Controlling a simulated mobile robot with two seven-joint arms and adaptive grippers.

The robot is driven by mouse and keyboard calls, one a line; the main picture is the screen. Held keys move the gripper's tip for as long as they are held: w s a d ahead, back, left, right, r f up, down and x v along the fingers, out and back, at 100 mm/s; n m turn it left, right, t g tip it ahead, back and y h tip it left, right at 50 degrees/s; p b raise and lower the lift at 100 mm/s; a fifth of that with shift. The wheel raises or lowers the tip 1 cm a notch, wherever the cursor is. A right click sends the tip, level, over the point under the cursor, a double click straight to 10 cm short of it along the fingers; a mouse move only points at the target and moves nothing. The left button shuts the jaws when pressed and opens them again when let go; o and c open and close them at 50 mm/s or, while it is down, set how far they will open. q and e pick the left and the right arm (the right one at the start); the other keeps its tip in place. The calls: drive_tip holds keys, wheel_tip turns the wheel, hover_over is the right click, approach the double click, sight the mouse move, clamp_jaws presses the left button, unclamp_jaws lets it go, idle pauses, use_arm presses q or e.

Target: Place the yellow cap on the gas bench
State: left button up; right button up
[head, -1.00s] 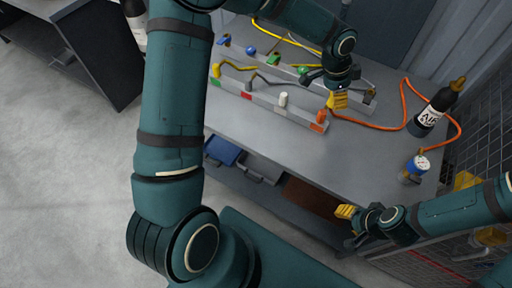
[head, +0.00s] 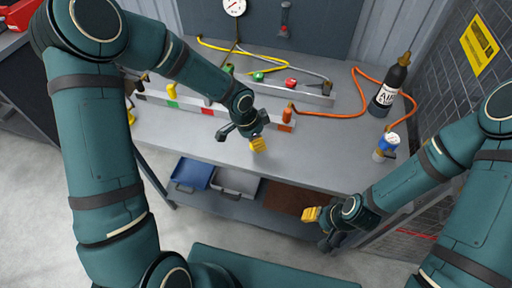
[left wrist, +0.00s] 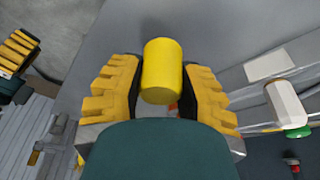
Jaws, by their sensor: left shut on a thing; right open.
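The yellow cap (left wrist: 163,70) is a short cylinder held between the yellow-padded fingers of my left gripper (left wrist: 160,88) in the left wrist view. In the head view my left gripper (head: 257,145) is over the bare front part of the grey gas bench (head: 215,147), in front of the front rail; there I cannot tell the cap from the yellow pads. Whether the cap touches the bench is unclear. My right gripper (head: 317,222) is open and empty near the bench's front right edge.
The front rail (head: 190,106) carries fittings, including an orange one (head: 288,114). Blue (head: 191,175) and grey (head: 236,182) trays sit on the lower shelf.

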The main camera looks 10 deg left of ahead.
use_arm(q)
wheel_tip(320, 180, down, 4)
drive_tip(key=shift+r+b, duration=0.15)
drive_tip(key=shift+b, duration=0.3)
drive_tip(key=shift+r, duration=0.1)
drive_tip(key=shift+f, duration=0.25)
drive_tip(key=o, duration=0.9)
drive_tip(key=shift+r, duration=0.1)
